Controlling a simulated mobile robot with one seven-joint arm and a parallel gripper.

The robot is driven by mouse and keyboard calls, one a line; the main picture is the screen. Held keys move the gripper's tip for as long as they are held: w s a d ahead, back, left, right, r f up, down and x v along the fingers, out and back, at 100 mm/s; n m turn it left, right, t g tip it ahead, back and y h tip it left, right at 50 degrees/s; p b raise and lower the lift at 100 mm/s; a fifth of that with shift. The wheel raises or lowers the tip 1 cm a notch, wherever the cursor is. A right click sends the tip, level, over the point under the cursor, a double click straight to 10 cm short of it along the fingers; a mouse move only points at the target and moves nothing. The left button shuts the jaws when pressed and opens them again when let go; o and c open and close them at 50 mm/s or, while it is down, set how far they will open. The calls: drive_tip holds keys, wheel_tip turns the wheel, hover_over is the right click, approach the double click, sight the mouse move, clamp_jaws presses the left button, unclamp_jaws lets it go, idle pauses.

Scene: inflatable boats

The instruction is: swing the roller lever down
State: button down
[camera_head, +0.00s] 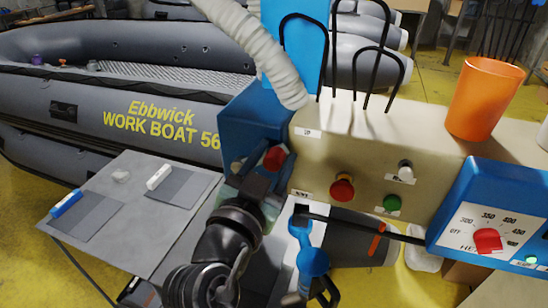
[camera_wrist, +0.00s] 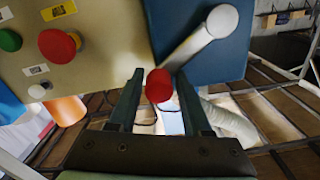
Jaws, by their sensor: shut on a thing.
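The roller lever ends in a round red knob (camera_head: 274,158) at the blue housing (camera_head: 246,128) on the left end of the beige machine. In the wrist view the red knob (camera_wrist: 158,86) sits between my fingertips, and the lever's grey rod (camera_wrist: 188,50) runs from it to a pale round pivot (camera_wrist: 222,20) on the blue housing's side. My gripper (camera_wrist: 160,88) is shut on the red knob. In the head view my gripper (camera_head: 256,180) is just below the knob, and the rod is mostly hidden.
The beige panel (camera_head: 385,165) beside the lever carries a red button (camera_head: 342,187) and a green button (camera_head: 392,203). A blue heater box (camera_head: 495,215) and orange cup (camera_head: 482,98) are at right. A grey hose (camera_head: 255,45) hangs above. A grey table (camera_head: 140,205) stands left.

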drive_tip(key=shift+d+f, duration=0.15)
drive_tip(key=shift+f, duration=0.25)
wheel_tip(320, 180, down, 10)
drive_tip(key=m+b, duration=1.4)
drive_tip(key=b, duration=0.9)
drive_tip(key=shift+a, duration=0.2)
drive_tip(key=c, duration=0.8)
unclamp_jaws()
drive_tip(key=shift+o, duration=1.4)
drive_tip(key=shift+a, duration=0.1)
